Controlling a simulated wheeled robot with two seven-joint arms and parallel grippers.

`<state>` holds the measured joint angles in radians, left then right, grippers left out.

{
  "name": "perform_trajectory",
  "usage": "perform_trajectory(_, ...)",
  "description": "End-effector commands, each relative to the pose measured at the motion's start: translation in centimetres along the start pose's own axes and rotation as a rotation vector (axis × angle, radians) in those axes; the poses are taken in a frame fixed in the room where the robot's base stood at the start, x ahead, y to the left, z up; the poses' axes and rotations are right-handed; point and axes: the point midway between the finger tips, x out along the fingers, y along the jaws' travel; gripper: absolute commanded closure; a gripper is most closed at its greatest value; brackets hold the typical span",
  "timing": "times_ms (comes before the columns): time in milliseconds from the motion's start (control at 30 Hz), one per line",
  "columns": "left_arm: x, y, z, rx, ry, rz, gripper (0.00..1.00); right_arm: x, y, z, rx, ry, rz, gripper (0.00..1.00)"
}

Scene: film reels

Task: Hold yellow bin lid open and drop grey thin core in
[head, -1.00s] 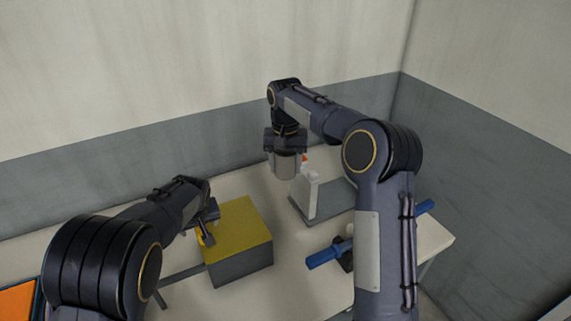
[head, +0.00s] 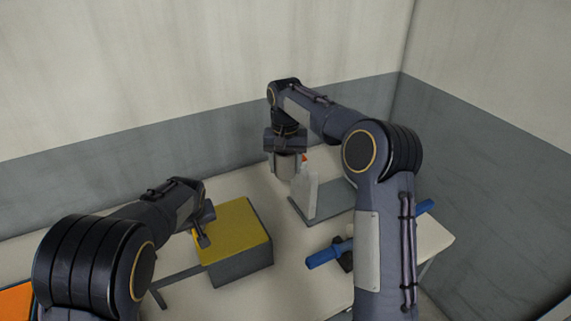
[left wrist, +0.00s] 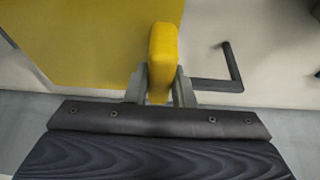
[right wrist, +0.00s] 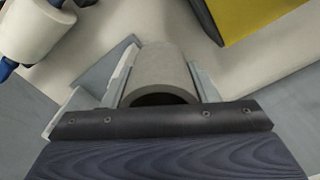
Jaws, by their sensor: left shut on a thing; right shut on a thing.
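The yellow bin is a grey box (head: 242,268) with a yellow lid (head: 236,225) that looks closed. My left gripper (head: 204,228) is at the lid's left edge. In the left wrist view it is shut on a yellow tab (left wrist: 162,60) beside the yellow lid (left wrist: 85,40). My right gripper (head: 286,155) is over the back of the table, behind and to the right of the bin. In the right wrist view it is shut on the grey core (right wrist: 163,72), a short hollow tube. The core shows partly in the head view (head: 286,166).
A grey stand (head: 328,204) with a pale upright plate and an orange tip is close to the right gripper. A blue rod (head: 324,257) lies at the right, partly behind my arm. A pale core (right wrist: 32,28) shows by blue parts.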

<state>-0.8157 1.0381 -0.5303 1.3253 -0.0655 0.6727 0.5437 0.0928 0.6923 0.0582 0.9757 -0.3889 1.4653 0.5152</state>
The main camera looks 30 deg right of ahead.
Motion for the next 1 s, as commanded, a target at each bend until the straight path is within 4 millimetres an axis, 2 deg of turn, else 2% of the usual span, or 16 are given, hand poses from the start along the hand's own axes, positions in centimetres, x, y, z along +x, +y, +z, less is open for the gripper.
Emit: perform_trajectory(1000, 0.0, -3.8, 0.0, -0.001, 0.000, -0.003, 1.00, 0.0, 0.0, 0.0, 0.000, 0.000, 0.000, 0.69)
